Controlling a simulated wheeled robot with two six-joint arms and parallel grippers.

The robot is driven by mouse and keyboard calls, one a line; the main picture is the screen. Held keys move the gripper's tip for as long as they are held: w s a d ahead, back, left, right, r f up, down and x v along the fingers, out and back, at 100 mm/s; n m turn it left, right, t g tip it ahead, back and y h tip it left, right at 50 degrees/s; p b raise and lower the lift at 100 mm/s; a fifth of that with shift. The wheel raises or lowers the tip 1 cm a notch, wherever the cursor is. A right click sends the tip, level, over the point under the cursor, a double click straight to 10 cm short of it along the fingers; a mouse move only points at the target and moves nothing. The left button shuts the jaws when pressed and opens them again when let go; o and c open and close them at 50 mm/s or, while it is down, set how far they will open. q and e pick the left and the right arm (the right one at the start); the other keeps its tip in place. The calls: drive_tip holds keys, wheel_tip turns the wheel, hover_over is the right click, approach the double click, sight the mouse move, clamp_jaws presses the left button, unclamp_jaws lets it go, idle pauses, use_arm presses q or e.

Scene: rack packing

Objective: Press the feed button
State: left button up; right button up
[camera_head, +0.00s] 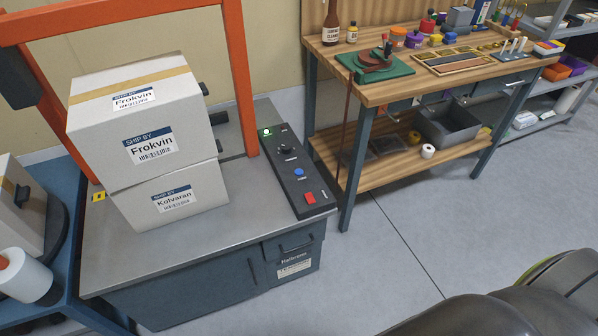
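A black control panel (294,187) lies along the right edge of a grey strapping machine's top (243,213). On the panel a green light (266,132) sits at the far end, with a black knob (284,149) below it. A round blue button (299,172) and a square red button (309,198) are nearer the front. Their labels are too small to read, so I cannot tell which is marked feed. Nothing covers the panel. Neither of my grippers shows.
Two stacked cartons, "Frokvin" (122,125) over "Kolvaran" (170,218), stand left of the panel by the orange arch (243,75). A wooden workbench (420,90) with tools stands right. A white roll (26,279) and another carton (14,218) are at left. Floor (400,230) is clear between.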

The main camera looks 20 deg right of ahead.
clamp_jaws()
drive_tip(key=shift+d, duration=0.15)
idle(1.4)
